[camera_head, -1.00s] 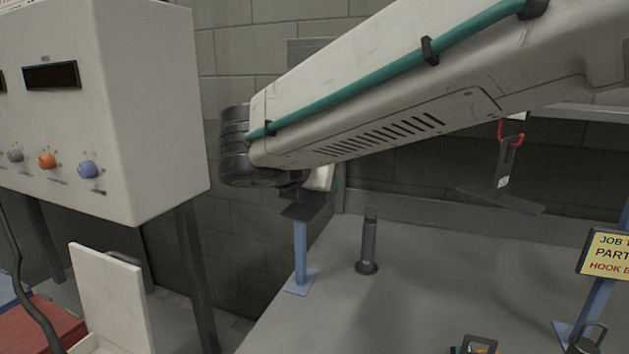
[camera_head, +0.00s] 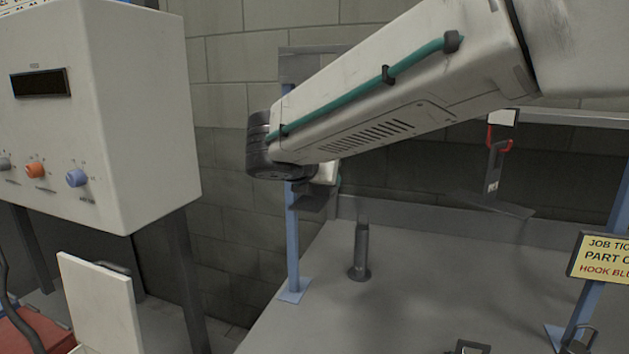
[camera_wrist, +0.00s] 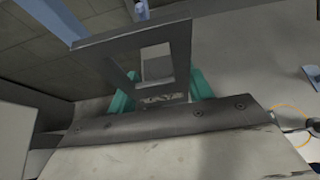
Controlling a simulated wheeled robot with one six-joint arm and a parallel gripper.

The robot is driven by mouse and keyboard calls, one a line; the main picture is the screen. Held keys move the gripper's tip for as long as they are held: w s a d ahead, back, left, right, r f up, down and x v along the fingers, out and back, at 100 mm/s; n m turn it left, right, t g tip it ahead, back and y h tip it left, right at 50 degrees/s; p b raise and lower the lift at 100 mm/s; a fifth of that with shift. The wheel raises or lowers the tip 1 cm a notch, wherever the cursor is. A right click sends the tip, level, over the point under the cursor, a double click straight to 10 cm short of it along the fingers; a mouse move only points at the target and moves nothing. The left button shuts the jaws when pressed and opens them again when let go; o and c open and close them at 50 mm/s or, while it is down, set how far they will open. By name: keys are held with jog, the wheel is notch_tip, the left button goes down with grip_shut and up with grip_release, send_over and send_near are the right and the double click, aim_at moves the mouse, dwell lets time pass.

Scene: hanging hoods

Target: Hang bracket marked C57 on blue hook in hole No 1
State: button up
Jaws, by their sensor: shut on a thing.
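My gripper (camera_wrist: 158,92) shows teal fingers in the wrist view, shut on a grey bracket (camera_wrist: 182,55). The bracket is a flat plate with a rectangular opening. In the head view the held bracket (camera_head: 312,201) shows as a dark piece under my wrist, in front of a blue post (camera_head: 293,245); the arm hides most of the gripper. No mark can be read on it. The job sign (camera_head: 600,258) at the right is cut off and reads "JOB TIC", "PART C", "HOOK BLU". No blue hook or hole number can be made out.
Another dark bracket (camera_head: 494,170) hangs from a red hook (camera_head: 489,140) at the right. A dark upright peg (camera_head: 361,250) stands on the grey table (camera_head: 400,305). A pale control box (camera_head: 110,120) with knobs stands at the left. A white panel (camera_head: 100,305) stands below it.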

jog(key=shift+w+d, duration=0.15)
jog(key=shift+w, duration=0.2)
jog(key=shift+w+d, duration=0.2)
jog(key=shift+w, duration=0.35)
dwell(0.4)
jog(key=shift+w+d, duration=0.35)
jog(key=shift+w, duration=0.55)
jog(key=shift+w, duration=0.1)
jog(key=shift+w+d, duration=0.25)
jog(key=shift+w, duration=0.45)
jog(key=shift+w+d, duration=0.25)
jog(key=shift+w, duration=0.4)
jog(key=shift+f, duration=1.35)
jog(key=o, duration=1.4)
jog(key=shift+o, duration=0.2)
jog(key=shift+s, duration=0.1)
